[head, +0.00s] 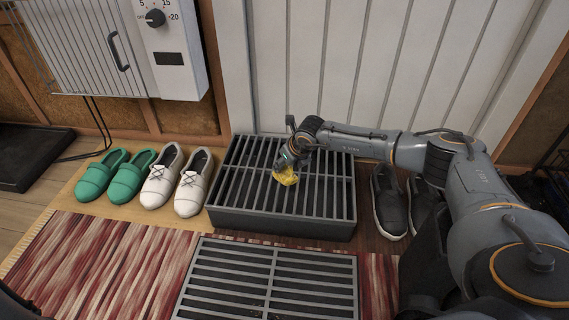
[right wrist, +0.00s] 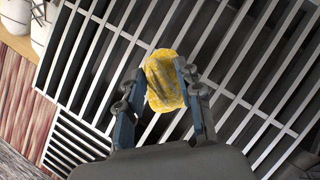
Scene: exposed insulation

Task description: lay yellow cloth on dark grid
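The yellow cloth (head: 286,177) is a small crumpled bundle at the fingertips of my right gripper (head: 287,165), over the middle of the dark raised grid (head: 333,212). In the right wrist view the cloth (right wrist: 164,82) sits between the two fingers of the gripper (right wrist: 160,80), which close in on its sides. The grid's bars (right wrist: 95,60) show behind and around it. I cannot tell whether the cloth's underside touches the bars. My left gripper is not in view.
A second, lower grid (head: 265,283) lies in front on the striped red rug (head: 110,255). Green shoes (head: 117,174) and white shoes (head: 177,181) stand left of the raised grid, dark shoes (head: 390,200) right. A white panelled wall (head: 290,70) rises behind; a heater (head: 165,45) hangs at upper left.

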